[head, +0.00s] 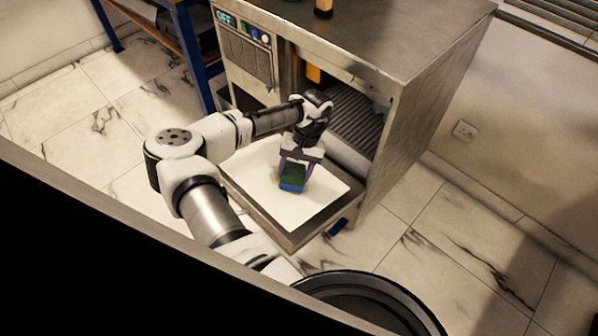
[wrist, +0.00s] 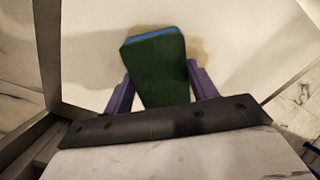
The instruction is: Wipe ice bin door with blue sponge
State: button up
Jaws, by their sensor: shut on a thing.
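My gripper (head: 294,172) is shut on the blue sponge (head: 292,184), which has a dark green side. In the wrist view the sponge (wrist: 156,72) sits between the two purple fingers (wrist: 158,90), green side toward the camera and a blue edge at its far end. The ice bin door (head: 318,207) is folded down in front of the machine, its white inner face up. The sponge is over this face; whether it touches cannot be told. A tan stain (wrist: 196,50) shows on the door (wrist: 90,70) beside and behind the sponge, partly hidden by it.
The steel ice machine (head: 420,50) stands behind the door, its bin open. A blue-legged table (head: 196,55) is at its left. A dark round container (head: 365,305) is at the front. Marble floor lies clear at the right.

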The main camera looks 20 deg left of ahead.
jog(key=shift+w+a+f, duration=0.1)
jog(key=shift+w+a, duration=0.25)
jog(key=shift+a, duration=0.7)
jog(key=shift+w+a+f, duration=0.1)
jog(key=shift+w+a, duration=0.25)
jog(key=shift+a, duration=0.7)
jog(key=shift+w+a, duration=0.35)
jog(key=shift+a, duration=0.7)
jog(key=shift+p, duration=0.35)
jog(key=shift+p, duration=0.45)
jog(key=shift+s+d, duration=0.1)
jog(key=shift+d, duration=0.05)
